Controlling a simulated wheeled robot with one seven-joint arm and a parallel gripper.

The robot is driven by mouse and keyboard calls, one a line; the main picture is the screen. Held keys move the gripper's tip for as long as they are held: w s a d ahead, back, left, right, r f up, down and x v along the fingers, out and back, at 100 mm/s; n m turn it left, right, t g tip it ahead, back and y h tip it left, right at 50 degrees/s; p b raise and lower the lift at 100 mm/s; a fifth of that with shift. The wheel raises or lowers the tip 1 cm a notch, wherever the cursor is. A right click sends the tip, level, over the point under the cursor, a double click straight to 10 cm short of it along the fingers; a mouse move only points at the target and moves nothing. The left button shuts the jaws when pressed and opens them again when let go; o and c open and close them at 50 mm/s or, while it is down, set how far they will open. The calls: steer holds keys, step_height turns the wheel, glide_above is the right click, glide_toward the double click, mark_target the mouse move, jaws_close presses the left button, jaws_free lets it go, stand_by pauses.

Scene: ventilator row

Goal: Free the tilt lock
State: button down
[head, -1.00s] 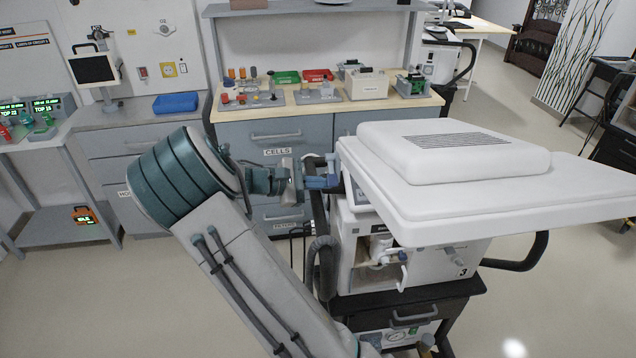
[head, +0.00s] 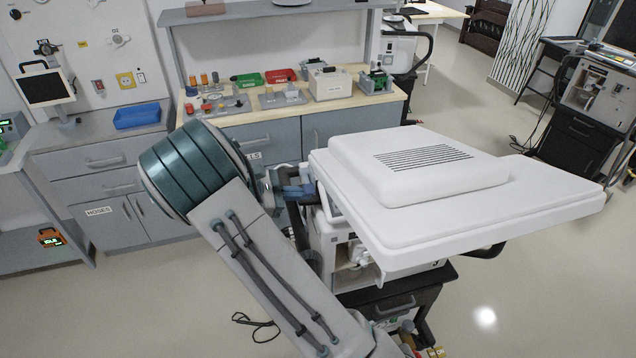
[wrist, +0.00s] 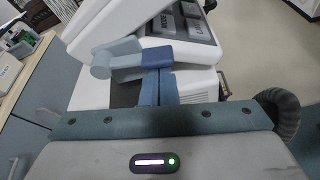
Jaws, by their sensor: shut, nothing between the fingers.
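The ventilator's wide white top unit (head: 460,215) overhangs its cabinet in the head view. In the wrist view, a lever with a grey-blue round hub (wrist: 102,64) and a dark blue end (wrist: 172,56), apparently the tilt lock, lies across the unit's side, below a panel of dark keys (wrist: 182,22). My gripper (wrist: 161,76) is shut, its blue fingers together and empty. The fingertips are right at the lever's dark blue part; I cannot tell whether they touch. In the head view my gripper (head: 296,191) is at the top unit's left edge, and the lever there is hard to separate from it.
A workbench (head: 225,117) with trays and small devices stands behind. A blue bin (head: 137,115) sits on the left counter. A dark hose (wrist: 280,108) is close on the gripper's right. A cable (head: 255,322) lies on the floor, which is open at the front.

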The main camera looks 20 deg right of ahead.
steer(key=shift+s+a+r+p, duration=0.15)
steer(key=shift+r+p, duration=0.1)
steer(key=shift+r, duration=0.2)
steer(key=shift+s+a+r+p, duration=0.1)
steer(key=shift+r+p, duration=0.1)
steer(key=shift+r, duration=0.25)
steer(key=shift+d+r+p, duration=0.1)
steer(key=shift+r+p, duration=0.2)
steer(key=shift+r, duration=0.4)
steer(key=shift+w+r+p, duration=0.1)
steer(key=shift+r+p, duration=0.55)
steer(key=shift+r, duration=0.05)
steer(key=w+a+r+p, duration=0.2)
steer(key=a+p, duration=0.1)
steer(key=a, duration=0.6)
steer(key=shift+w+a+r, duration=0.2)
steer(key=shift+w+r, duration=0.1)
steer(key=shift+w, duration=0.05)
